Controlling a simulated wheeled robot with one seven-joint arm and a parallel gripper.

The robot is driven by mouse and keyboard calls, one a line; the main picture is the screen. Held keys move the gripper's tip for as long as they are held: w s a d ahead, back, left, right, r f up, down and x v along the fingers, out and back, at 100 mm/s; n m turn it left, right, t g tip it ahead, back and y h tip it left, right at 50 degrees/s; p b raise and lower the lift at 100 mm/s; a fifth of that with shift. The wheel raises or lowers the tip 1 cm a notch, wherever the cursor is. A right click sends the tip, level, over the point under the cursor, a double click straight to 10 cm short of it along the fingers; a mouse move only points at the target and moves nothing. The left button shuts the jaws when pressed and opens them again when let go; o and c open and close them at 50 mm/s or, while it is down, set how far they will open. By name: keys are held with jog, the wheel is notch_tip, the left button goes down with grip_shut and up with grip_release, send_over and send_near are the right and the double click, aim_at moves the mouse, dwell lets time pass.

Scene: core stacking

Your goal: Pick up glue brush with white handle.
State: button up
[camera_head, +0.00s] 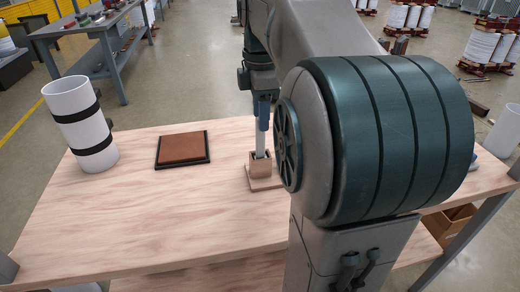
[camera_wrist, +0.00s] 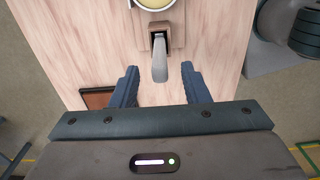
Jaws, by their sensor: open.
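The white handle of the glue brush (camera_head: 260,141) stands up from a small wooden holder (camera_head: 260,166) on the table. In the wrist view the handle (camera_wrist: 160,66) rises from the dark slot of the holder (camera_wrist: 159,38). My gripper (camera_wrist: 160,72) is open, with one blue finger on each side of the handle's upper end; contact is not visible. In the head view my gripper (camera_head: 262,120) points down over the handle. The brush's lower end is hidden in the holder.
A brown pad with a dark frame (camera_head: 183,149) lies to the left. A white cylinder with black bands (camera_head: 82,124) stands farther left. A round, pale-rimmed object (camera_wrist: 151,4) is beyond the holder in the wrist view. The front left of the wooden table (camera_head: 130,215) is clear.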

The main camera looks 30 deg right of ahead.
aim_at(260, 148)
notch_tip(260, 148, down, 3)
jog(key=shift+r, duration=0.2)
grip_shut()
jog(key=shift+r, duration=0.2)
